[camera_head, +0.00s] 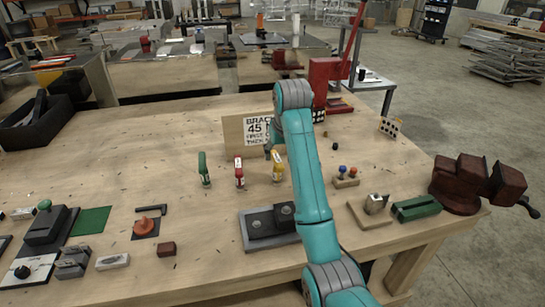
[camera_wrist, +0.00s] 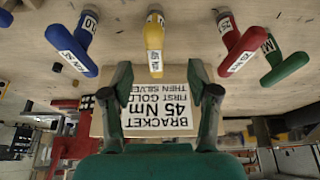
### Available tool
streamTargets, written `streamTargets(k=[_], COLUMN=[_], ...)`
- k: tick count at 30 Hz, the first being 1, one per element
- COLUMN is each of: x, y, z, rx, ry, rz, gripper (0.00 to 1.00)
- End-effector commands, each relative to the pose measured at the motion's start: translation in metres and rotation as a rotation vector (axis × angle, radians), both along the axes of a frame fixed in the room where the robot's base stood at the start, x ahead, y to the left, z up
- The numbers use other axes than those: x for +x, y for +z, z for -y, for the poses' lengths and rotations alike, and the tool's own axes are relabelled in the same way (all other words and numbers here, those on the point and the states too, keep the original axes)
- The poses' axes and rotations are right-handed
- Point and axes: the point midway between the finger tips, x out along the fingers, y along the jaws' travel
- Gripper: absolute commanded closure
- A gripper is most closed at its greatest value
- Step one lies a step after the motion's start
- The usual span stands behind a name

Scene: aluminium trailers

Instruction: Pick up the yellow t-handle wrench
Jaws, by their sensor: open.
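The yellow t-handle wrench (camera_head: 277,166) stands upright on the wooden bench, close to the left side of my arm. In the wrist view the yellow wrench (camera_wrist: 154,42) is at the top middle, beyond my fingertips and roughly centred between them. My gripper (camera_wrist: 162,80) is open and empty, with a gap between it and the wrench. In the head view my gripper is mostly hidden behind my arm.
A red wrench (camera_head: 239,172) and a green wrench (camera_head: 204,169) stand left of the yellow one. A blue wrench (camera_wrist: 72,45) shows in the wrist view. A sign board (camera_head: 232,132) stands behind. A grey block fixture (camera_head: 257,226) is in front.

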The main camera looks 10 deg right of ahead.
Motion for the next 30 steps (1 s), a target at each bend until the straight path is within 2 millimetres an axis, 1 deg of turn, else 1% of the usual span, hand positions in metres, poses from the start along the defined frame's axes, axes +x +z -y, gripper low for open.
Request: streamTargets(k=[2, 4, 12, 20, 26, 30], x=[0.000, 0.002, 0.017, 0.025, 0.041, 0.047], y=[0.000, -0.005, -0.040, -0.055, -0.077, -0.091], z=[0.000, 0.000, 0.000, 0.001, 0.007, 0.006], rx=[0.000, 0.000, 0.000, 0.000, 0.000, 0.000], ry=[0.000, 0.000, 0.000, 0.000, -0.001, 0.000], rz=[-0.001, -0.003, -0.003, -0.002, -0.002, -0.001], gripper=[0.40, 0.40, 0.40, 0.40, 0.40, 0.40])
